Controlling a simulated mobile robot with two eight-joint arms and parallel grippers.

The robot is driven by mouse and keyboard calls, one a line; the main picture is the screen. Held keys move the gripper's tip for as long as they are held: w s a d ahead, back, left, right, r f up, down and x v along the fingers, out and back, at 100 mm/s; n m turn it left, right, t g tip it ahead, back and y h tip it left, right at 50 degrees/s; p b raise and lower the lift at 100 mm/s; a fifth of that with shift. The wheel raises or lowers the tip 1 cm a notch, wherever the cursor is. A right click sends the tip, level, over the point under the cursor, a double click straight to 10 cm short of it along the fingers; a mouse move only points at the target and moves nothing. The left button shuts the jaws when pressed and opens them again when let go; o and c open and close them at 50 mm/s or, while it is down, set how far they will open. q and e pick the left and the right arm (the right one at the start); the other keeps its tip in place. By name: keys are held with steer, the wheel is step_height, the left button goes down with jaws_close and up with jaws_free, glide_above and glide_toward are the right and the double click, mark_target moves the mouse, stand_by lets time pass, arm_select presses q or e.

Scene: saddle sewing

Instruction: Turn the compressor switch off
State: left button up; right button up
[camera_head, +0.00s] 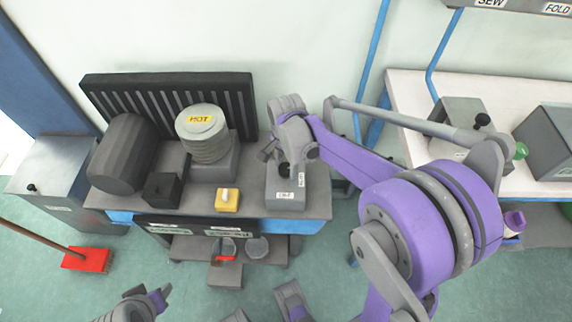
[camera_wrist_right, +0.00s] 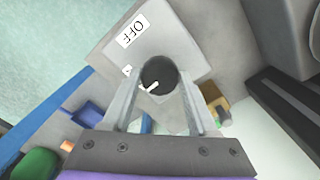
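The compressor switch is a grey box (camera_head: 285,199) at the right end of the dark bench. In the right wrist view its face (camera_wrist_right: 180,38) carries an OFF label (camera_wrist_right: 132,31) and a round dark knob (camera_wrist_right: 160,74) with a white pointer. The pointer is turned down-left, away from the OFF label. My right gripper (camera_wrist_right: 161,78) is over the switch, its fingers on either side of the knob. I cannot tell whether they press on it. A smaller label is mostly hidden by a finger. Part of my left arm shows at the bottom (camera_head: 140,306); its finger opening is unclear.
A grey cylinder marked HOT (camera_head: 203,135), a dark tank (camera_head: 124,154) and a yellow switch (camera_head: 228,200) stand left of the box. A ribbed dark panel (camera_head: 165,97) is behind. A white table (camera_head: 410,92) is at right. A red broom (camera_head: 87,260) is on the floor.

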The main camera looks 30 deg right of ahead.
steer(key=c, duration=0.8)
steer(key=shift+n, duration=0.4)
steer(key=n, duration=0.8)
steer(key=shift+p, duration=0.4)
steer(key=n, duration=0.9)
